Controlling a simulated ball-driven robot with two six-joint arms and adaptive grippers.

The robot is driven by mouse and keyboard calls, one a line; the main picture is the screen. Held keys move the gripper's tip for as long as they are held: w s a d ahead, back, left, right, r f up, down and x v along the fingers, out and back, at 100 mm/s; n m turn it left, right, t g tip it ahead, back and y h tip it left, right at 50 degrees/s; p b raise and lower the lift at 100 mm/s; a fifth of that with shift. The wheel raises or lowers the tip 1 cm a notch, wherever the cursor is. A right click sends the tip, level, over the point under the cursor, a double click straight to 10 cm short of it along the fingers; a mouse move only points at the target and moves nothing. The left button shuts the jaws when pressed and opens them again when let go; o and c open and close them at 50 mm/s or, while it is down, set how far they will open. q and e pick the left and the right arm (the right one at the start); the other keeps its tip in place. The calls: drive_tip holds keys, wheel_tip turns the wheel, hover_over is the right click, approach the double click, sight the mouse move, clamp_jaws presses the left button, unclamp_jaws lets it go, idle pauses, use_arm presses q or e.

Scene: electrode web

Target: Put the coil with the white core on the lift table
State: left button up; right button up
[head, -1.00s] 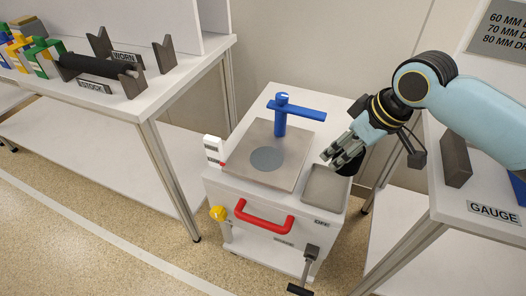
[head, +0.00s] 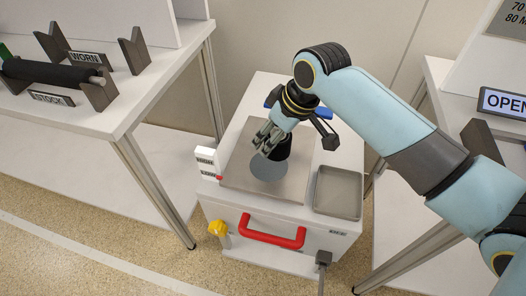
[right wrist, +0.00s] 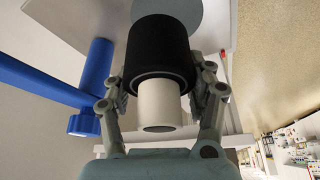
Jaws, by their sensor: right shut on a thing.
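My right gripper (head: 268,142) is shut on the coil (right wrist: 158,50), a black roll around a white core (right wrist: 159,107) that sticks out toward the wrist camera. In the head view the coil (head: 283,150) is a dark shape partly hidden by the fingers. It is over the square grey plate (head: 236,178) with a darker round disc (head: 268,169) on top of the white cart, which looks like the lift table. In the right wrist view the coil's far end overlaps the disc (right wrist: 180,10); I cannot tell whether they touch. My left gripper is out of view.
A blue arm on a post (right wrist: 85,88) stands beside the coil. A shallow grey tray (head: 338,192) lies right of the plate. A red handle (head: 272,232) and yellow knob (head: 218,229) are on the cart's front. A bench with a dark roller (head: 50,73) is at left.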

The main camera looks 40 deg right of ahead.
sight(282, 142)
drive_tip(key=shift+w+a+f, duration=0.5)
drive_tip(key=shift+a+f, duration=0.25)
drive_tip(key=shift+a, duration=0.05)
wheel_tip(282, 142, down, 4)
drive_tip(key=shift+r+b, duration=0.2)
drive_tip(key=shift+b, duration=0.35)
drive_tip(key=o, duration=1.4)
drive_tip(key=shift+f, duration=0.1)
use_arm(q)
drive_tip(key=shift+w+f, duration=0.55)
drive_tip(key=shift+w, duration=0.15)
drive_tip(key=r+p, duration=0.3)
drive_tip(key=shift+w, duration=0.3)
use_arm(e)
drive_tip(key=v, duration=1.2)
drive_tip(key=shift+s, duration=0.1)
